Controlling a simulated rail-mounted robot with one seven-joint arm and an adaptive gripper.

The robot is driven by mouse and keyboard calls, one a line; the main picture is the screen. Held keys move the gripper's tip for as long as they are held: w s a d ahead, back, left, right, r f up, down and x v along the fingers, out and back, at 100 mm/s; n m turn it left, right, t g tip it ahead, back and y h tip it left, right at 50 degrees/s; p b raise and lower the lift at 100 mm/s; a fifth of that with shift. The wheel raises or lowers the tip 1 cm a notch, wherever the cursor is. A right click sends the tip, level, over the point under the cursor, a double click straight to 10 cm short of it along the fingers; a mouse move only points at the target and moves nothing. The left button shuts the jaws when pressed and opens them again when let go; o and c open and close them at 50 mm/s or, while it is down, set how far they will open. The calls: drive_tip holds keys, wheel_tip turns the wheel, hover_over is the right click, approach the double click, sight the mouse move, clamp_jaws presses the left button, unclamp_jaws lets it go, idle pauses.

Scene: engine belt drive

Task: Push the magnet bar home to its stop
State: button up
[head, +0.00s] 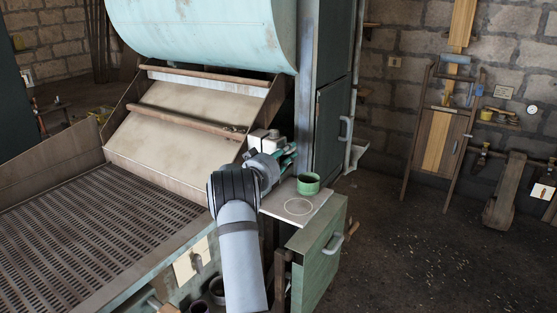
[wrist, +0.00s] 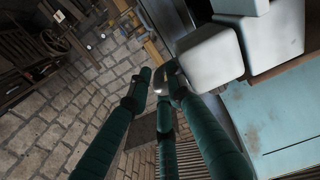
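A brown round bar (head: 185,121) lies across the pale sloping chute. It may be the magnet bar, but I cannot tell for certain. My gripper (head: 288,156) has teal fingers and is just right of that end, beside the grey-green cabinet. In the wrist view my gripper (wrist: 160,76) shows its fingertips close together, with a small grey metal piece between or behind them. Whether they touch it is unclear. No bar shows in their grasp.
A green cup (head: 308,184) stands on a small pale shelf (head: 299,209) below my gripper. A green door (head: 318,262) with a handle is under it. The slatted bed (head: 90,240) lies left. A tall cabinet (head: 333,125) rises close behind. The floor at right is open.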

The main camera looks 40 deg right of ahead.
drive_tip(key=v, duration=1)
drive_tip(key=shift+a, duration=0.2)
drive_tip(key=shift+d+r, duration=0.1)
drive_tip(key=shift+d, duration=0.05)
drive_tip(key=x, duration=1.2)
drive_tip(key=shift+s+d, duration=0.25)
drive_tip(key=shift+s, duration=0.05)
drive_tip(key=shift+s+a, duration=0.1)
drive_tip(key=shift+a, duration=0.05)
